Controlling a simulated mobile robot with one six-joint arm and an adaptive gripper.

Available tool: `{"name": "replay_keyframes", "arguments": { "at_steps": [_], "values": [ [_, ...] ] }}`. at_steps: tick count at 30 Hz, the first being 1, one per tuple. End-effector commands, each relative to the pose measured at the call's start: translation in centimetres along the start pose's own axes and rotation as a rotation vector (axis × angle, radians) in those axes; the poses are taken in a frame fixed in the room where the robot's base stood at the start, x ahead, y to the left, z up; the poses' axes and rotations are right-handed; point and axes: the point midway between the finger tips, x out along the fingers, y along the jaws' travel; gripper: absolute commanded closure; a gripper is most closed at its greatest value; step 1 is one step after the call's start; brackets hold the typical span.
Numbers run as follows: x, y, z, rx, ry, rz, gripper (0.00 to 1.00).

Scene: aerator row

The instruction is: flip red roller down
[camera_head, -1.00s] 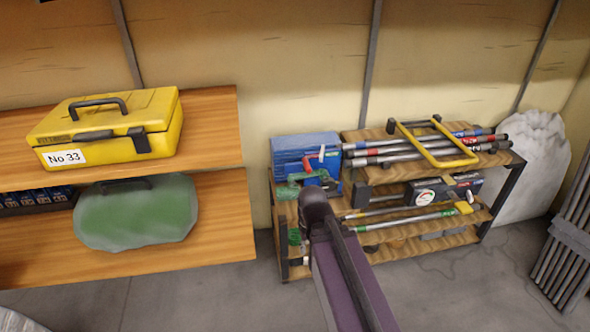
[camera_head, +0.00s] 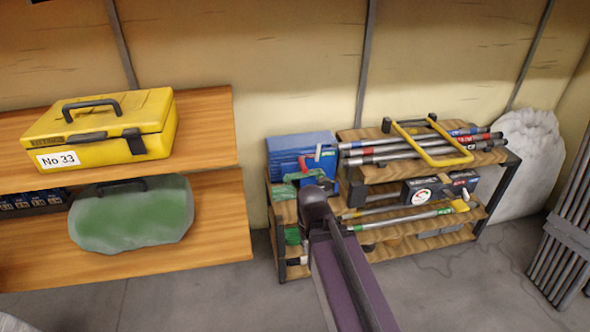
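A small red part (camera_head: 318,153), which may be the red roller, stands at the front of a blue box (camera_head: 289,148) on the left end of the rack's top. It is too small to tell its exact shape or tilt. My dark arm link (camera_head: 315,204) and purple arm part rise from the bottom centre and cover the area just below the green part. My gripper cannot be made out; nothing shows whether it touches the red part.
A wooden rack (camera_head: 450,238) holds several poles, a yellow frame (camera_head: 432,140) and a gauge box (camera_head: 422,195). At left, shelves carry a yellow toolbox (camera_head: 105,130) and a green case (camera_head: 135,214). A pale sack (camera_head: 522,160) stands right. The floor in front is clear.

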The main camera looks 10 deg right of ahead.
Motion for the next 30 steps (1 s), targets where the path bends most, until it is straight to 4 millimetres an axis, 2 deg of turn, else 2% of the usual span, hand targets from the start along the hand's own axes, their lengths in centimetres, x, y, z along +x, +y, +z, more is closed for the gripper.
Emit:
{"name": "replay_keyframes", "arguments": {
  "at_steps": [5, 18, 23, 30],
  "values": [
    [-1.4, 0.0, 0.0, 0.0, 0.0, 0.0, 1.0],
    [-7.3, 0.0, 0.0, 0.0, 0.0, 0.0, 1.0],
    [-8.1, 0.0, 0.0, 0.0, 0.0, 0.0, 1.0],
    [-8.1, 0.0, 0.0, 0.0, 0.0, 0.0, 1.0]
  ]
}}
